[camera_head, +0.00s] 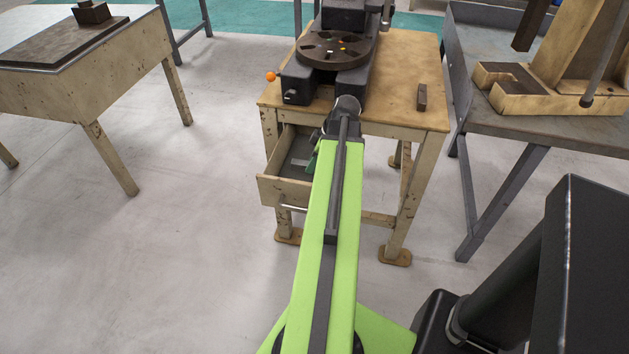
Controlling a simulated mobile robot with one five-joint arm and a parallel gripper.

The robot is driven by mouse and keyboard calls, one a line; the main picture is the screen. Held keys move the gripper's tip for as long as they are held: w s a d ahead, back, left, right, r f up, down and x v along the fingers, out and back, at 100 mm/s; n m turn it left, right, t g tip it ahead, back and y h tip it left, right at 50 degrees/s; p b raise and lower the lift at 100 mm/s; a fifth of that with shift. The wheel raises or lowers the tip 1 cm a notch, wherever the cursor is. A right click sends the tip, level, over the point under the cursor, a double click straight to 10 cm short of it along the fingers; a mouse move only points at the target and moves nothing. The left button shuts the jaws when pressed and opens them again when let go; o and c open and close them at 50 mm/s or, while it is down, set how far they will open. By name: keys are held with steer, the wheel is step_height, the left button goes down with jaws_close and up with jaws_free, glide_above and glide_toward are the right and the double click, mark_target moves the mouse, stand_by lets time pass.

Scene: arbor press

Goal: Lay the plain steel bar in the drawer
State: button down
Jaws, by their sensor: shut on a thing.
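The wooden drawer (281,192) is pulled open at the left front of the press table, and its grey floor shows. My green arm reaches across its right side. My gripper (313,160) shows only as a small green part beside the arm, over the drawer. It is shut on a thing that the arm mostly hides. A small pale patch (300,162) shows next to the gripper; I cannot tell whether it is held or lies in the drawer. A short dark bar (421,97) stands or lies on the table's right side, apart from my gripper.
The arbor press (336,47) stands on the wooden table (392,62), with an orange ball (270,76) at its left. Another bench (90,85) is at the left. A grey bench (530,125) with wooden pieces is at the right. The floor at left is clear.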

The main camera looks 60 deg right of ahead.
step_height(320, 180, down, 6)
steer(key=b, duration=0.4)
steer(key=shift+r, duration=0.3)
steer(key=shift+f, duration=0.15)
steer(key=c, duration=1.2)
jaws_free()
steer(key=shift+s+r+p, duration=0.1)
steer(key=shift+r+p, duration=0.35)
steer(key=shift+r, duration=0.1)
steer(key=p+v, duration=1)
steer(key=v, duration=0.1)
steer(key=shift+r+p, duration=0.25)
steer(key=shift+p, duration=0.05)
steer(key=shift+f, duration=0.15)
